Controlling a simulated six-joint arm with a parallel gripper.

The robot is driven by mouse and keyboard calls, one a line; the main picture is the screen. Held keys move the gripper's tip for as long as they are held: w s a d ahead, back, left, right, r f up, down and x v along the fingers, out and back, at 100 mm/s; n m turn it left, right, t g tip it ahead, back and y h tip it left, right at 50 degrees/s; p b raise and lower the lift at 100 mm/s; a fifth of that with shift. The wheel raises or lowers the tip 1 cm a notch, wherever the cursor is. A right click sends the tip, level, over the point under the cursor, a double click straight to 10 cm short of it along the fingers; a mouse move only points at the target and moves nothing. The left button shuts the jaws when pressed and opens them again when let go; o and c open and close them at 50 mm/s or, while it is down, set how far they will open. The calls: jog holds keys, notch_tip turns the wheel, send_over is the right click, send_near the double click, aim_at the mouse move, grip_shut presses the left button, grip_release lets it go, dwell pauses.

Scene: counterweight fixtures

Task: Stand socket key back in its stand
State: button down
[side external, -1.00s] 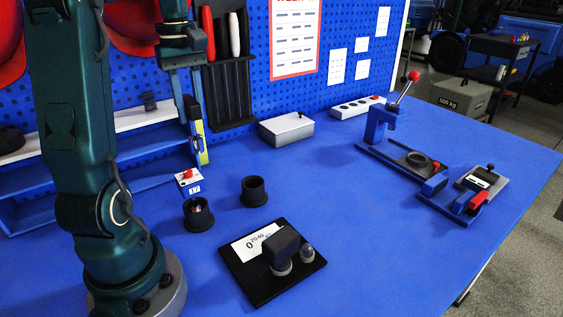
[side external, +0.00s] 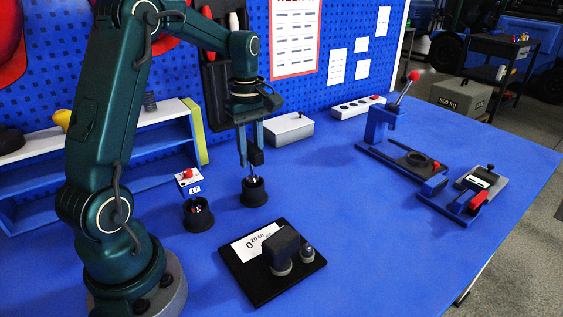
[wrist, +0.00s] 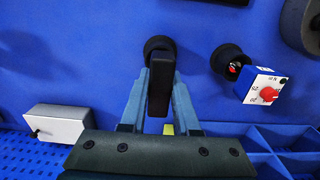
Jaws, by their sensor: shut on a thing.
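The socket key (side external: 257,158) has a dark block-like handle and a thin metal shaft pointing down. My gripper (side external: 250,156) is shut on the handle, which also shows between the fingers in the wrist view (wrist: 160,88). Below it stands a round black cup-like stand (side external: 254,196), also in the wrist view (wrist: 157,43) just beyond the handle. The shaft's lower end is at the cup's mouth; I cannot tell how deep it reaches. A second black cup (side external: 198,219) to the left holds small red and metallic things.
A small box with a red knob (side external: 188,182) stands beside the second cup. A black scale (side external: 258,283) with weights lies in front. A grey box (side external: 290,129) is behind, blue shelves (side external: 150,158) left, a lever press (side external: 385,125) right. Open table lies right of the cup.

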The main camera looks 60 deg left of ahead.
jog(key=shift+f, duration=0.5)
jog(key=shift+f, duration=0.1)
jog(key=shift+f, duration=0.5)
jog(key=c, duration=0.6)
grip_release()
jog(key=shift+c, duration=0.2)
jog(key=shift+r, duration=0.15)
